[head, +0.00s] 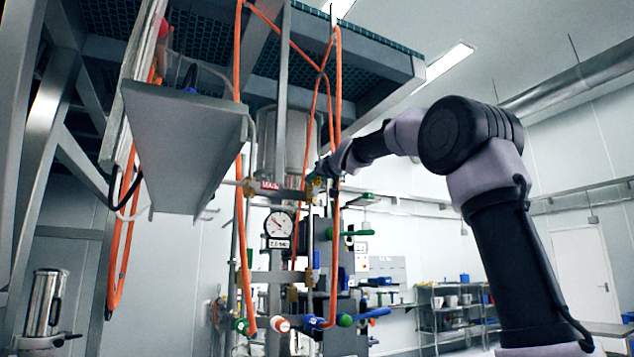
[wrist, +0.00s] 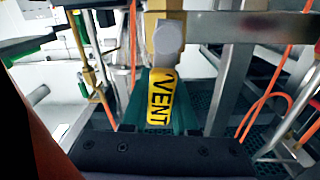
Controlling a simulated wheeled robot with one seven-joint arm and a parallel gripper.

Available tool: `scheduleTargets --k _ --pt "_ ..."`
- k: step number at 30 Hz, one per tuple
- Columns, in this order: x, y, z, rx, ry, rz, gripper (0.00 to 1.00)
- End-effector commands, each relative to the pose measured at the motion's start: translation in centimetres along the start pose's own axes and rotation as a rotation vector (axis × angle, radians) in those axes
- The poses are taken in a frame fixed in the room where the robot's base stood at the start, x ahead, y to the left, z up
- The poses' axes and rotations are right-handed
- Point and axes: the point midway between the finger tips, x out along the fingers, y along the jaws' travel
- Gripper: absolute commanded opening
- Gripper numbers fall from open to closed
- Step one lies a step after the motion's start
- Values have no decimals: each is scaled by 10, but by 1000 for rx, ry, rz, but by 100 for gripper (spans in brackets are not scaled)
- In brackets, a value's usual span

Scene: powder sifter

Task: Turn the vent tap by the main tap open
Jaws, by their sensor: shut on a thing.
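The vent tap's yellow handle (wrist: 161,98), lettered VENT, hangs down from a grey hub and brass valve body (wrist: 157,8) in the wrist view. My gripper (wrist: 162,84) has its green fingers on both sides of the handle and is shut on it. In the head view my gripper (head: 323,177) is at the pipework to the right of the red MAIN label (head: 269,186). The vent tap there is small and mostly covered by my gripper. The main tap's handle cannot be made out clearly.
A round pressure gauge (head: 279,224) sits below the label. Orange hoses (head: 238,200) hang around the pipes. A grey panel (head: 185,145) juts out on the left. Coloured handles, such as a blue one (head: 375,313), stick out lower down. A steel frame and platform stand above.

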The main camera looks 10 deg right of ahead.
Motion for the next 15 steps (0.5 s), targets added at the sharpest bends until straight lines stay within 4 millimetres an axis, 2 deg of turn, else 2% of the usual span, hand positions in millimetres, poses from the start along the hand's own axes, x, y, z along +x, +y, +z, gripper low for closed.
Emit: scheduleTargets --k 6,15 --pt "1 -5 3 -91 -6 -2 0" --pt "1 -8 4 -138 -7 -2 0"
